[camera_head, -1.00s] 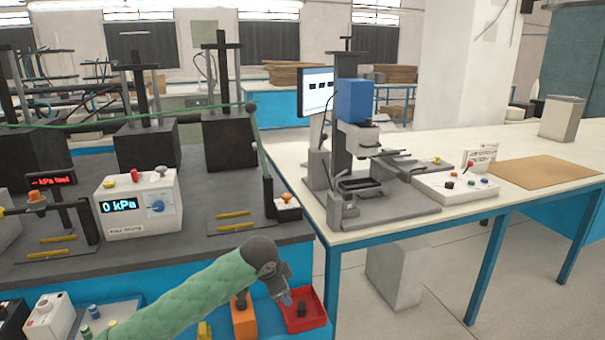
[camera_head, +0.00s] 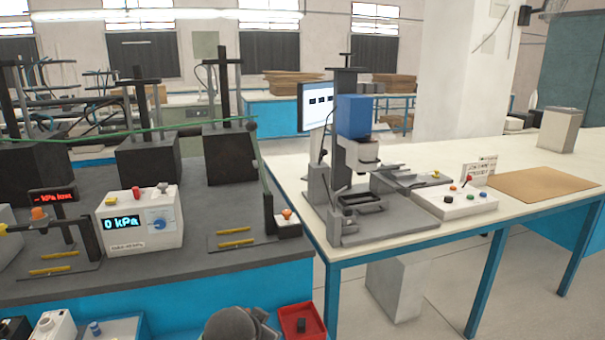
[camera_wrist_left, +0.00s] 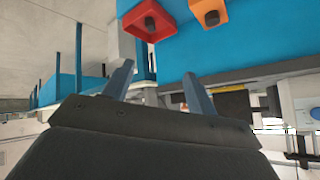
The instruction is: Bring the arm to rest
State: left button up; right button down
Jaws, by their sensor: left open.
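My left arm (camera_head: 238,326) shows only as a dark rounded joint at the bottom edge of the head view; its gripper is out of that view. In the left wrist view my left gripper (camera_wrist_left: 158,82) shows two grey fingers, apart, with nothing between them. A red tray (camera_head: 285,322) with a dark block (camera_head: 301,325) in it stands just right of the arm joint. The red tray also shows in the left wrist view (camera_wrist_left: 130,23), beyond the fingertips, next to an orange bin (camera_wrist_left: 222,10). My right gripper is in neither view.
A grey-topped bench (camera_head: 190,263) carries a gauge box (camera_head: 140,222) reading 0 kPa and several black stands. To the right, a white table (camera_head: 400,235) holds a press with a blue head (camera_head: 354,115), a button box (camera_head: 456,201) and a brown mat (camera_head: 545,184).

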pick_arm(q)
jog(key=s+a+f+n+g+p, duration=0.1)
jog(key=s+f+g, duration=0.1)
jog(key=s+f, duration=0.4)
jog(key=s+a+f+n+g+p, duration=0.2)
jog(key=s+f, duration=0.5)
jog(key=s, duration=0.8)
jog(key=s+a+f+n+g+p, duration=0.1)
jog(key=s+f+g, duration=0.1)
jog(key=s+f, duration=0.4)
jog(key=s, duration=0.5)
jog(key=shift+s+a+f+n+g, duration=0.25)
jog(key=shift+s+a+n+g, duration=0.05)
jog(key=shift+s, duration=0.05)
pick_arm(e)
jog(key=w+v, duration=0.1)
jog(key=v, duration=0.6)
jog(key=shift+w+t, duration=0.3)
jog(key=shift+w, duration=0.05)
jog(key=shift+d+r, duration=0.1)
